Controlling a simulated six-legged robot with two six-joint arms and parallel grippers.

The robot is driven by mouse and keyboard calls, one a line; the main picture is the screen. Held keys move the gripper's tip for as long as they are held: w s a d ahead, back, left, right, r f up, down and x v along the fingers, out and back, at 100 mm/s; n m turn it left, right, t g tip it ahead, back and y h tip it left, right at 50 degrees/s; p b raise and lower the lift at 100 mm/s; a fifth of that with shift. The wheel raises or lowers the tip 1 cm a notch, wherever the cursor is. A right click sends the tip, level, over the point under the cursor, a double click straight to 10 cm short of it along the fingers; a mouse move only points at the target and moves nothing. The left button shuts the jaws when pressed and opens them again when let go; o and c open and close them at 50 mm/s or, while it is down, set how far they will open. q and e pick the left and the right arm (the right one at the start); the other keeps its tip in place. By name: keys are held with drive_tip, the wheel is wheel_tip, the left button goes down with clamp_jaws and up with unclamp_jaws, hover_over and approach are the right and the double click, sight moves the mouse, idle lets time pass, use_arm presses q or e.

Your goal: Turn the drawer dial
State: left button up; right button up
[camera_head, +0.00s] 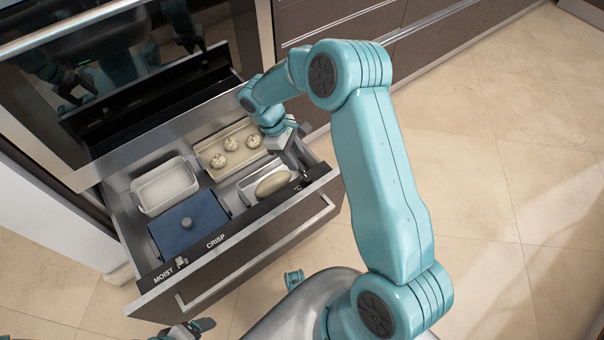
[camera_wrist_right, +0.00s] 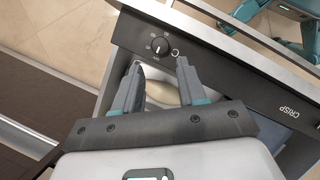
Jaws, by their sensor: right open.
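The drawer dial (camera_wrist_right: 160,46) is a small black round knob with white marks around it on the dark top strip of the open drawer. In the right wrist view my right gripper (camera_wrist_right: 159,68) is open, its two fingertips just short of the dial in the picture, with the dial lined up between them. I cannot tell the remaining gap in depth. In the head view my right gripper (camera_head: 291,142) is over the drawer's right end, and I cannot make out the dial there. What looks like my left gripper (camera_head: 188,329) shows small at the bottom edge, its jaws unclear.
The open drawer (camera_head: 228,262) holds a white dish (camera_head: 166,187), a blue lidded box (camera_head: 188,222), a tray of round buns (camera_head: 212,150) and a pale loaf (camera_head: 273,182) in a white dish. The oven door (camera_head: 120,85) stands above. Tiled floor (camera_head: 490,190) is clear at right.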

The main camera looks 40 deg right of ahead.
sight(307, 177)
drive_tip(key=b+x, duration=0.1)
drive_tip(key=x, duration=0.7)
drive_tip(key=shift+f, duration=0.15)
